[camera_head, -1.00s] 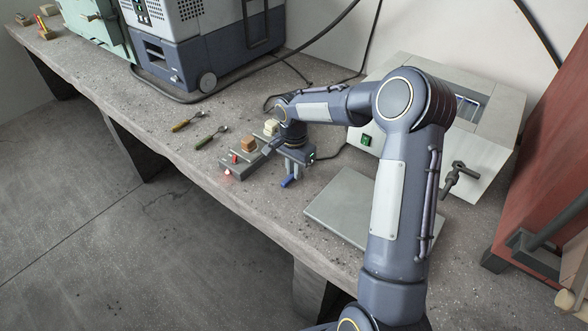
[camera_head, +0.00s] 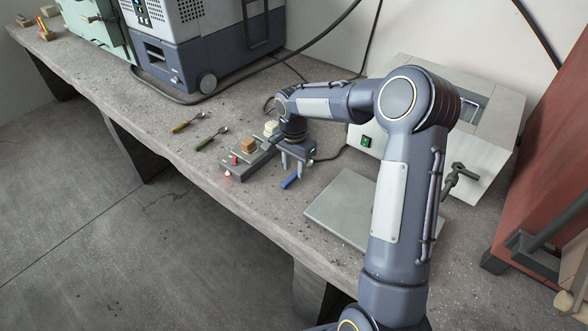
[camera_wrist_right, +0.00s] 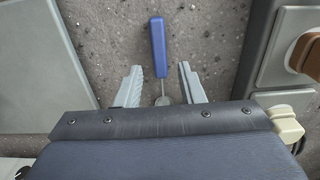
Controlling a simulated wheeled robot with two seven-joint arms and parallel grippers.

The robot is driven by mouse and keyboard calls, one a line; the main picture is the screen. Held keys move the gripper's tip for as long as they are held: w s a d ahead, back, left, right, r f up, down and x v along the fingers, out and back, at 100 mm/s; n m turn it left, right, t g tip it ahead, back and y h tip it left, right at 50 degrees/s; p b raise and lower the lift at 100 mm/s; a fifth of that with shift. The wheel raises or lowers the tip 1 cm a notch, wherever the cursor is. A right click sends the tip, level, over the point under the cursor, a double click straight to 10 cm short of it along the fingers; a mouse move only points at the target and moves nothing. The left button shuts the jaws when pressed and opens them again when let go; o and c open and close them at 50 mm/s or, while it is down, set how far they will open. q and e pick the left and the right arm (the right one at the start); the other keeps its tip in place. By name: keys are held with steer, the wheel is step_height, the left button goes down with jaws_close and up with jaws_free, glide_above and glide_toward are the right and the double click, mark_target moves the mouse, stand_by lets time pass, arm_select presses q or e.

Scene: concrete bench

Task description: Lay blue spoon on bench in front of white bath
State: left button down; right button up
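My right gripper (camera_head: 294,166) is just above the spoon, pointing down. Its two fingers are open, with a gap on each side of the spoon. Part of the spoon's bowl is hidden by the gripper body. My left gripper is not in view.
A flat grey plate (camera_head: 340,207) lies at the right. A grey stepped holder (camera_head: 243,170) with small blocks stands close at the left. The bath's tap (camera_head: 457,176) sticks out. The bench front edge is near.

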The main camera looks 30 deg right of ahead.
mark_target(294, 175)
step_height(294, 175, up, 10)
steer(key=p, duration=0.1)
steer(key=s+a+r+n+t, duration=0.1)
steer(key=s+a+r+n, duration=0.15)
steer(key=s+r, duration=0.35)
steer(key=s+a+f+n+t+y, duration=0.1)
steer(key=s+a+n, duration=0.1)
steer(key=s, duration=0.5)
steer(key=s+a+f+n+t+y, duration=0.1)
steer(key=s+a+n+t, duration=0.1)
steer(key=s, duration=0.6)
steer(key=s+a+f+n+t+y, duration=0.1)
steer(key=s+a+n, duration=0.3)
steer(key=s, duration=0.3)
steer(key=shift+s+n+t+y, duration=0.3)
steer(key=shift+s+n+y, duration=0.1)
steer(key=shift+n, duration=0.35)
step_height(294, 175, up, 11)
steer(key=p, duration=1.1)
steer(key=shift+r, duration=0.15)
